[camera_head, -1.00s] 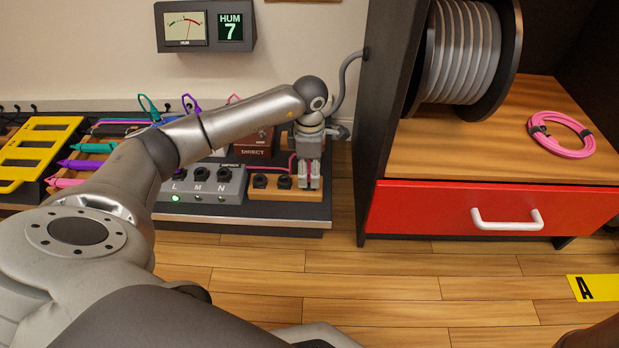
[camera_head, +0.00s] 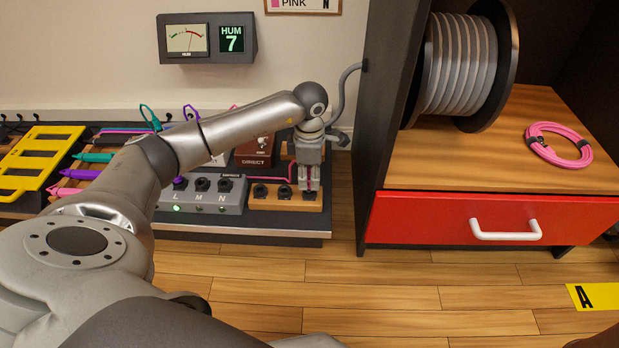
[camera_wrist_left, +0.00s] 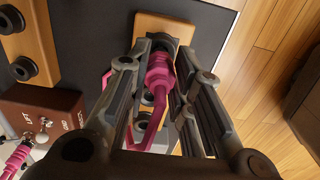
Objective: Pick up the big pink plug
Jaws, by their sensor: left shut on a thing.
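The big pink plug (camera_wrist_left: 158,78) sits between the two fingers of my left gripper (camera_wrist_left: 167,60) in the left wrist view, its pink cable bending below it. In the head view the left gripper (camera_head: 308,185) points down, shut on the plug, of which only a pink sliver shows between the fingers. It is over the right end of the wooden socket block (camera_head: 258,205). A dark socket (camera_head: 310,197) shows just below the fingertips. I cannot tell whether the plug's tip is fully clear of it. My right gripper is not in view.
The grey L-M-N box (camera_head: 199,208) stands left of the socket block, and the brown DIRECT box (camera_head: 252,153) behind it. The dark cabinet with a red drawer (camera_head: 440,216) stands close on the right. A pink cable coil (camera_head: 558,145) lies on its shelf.

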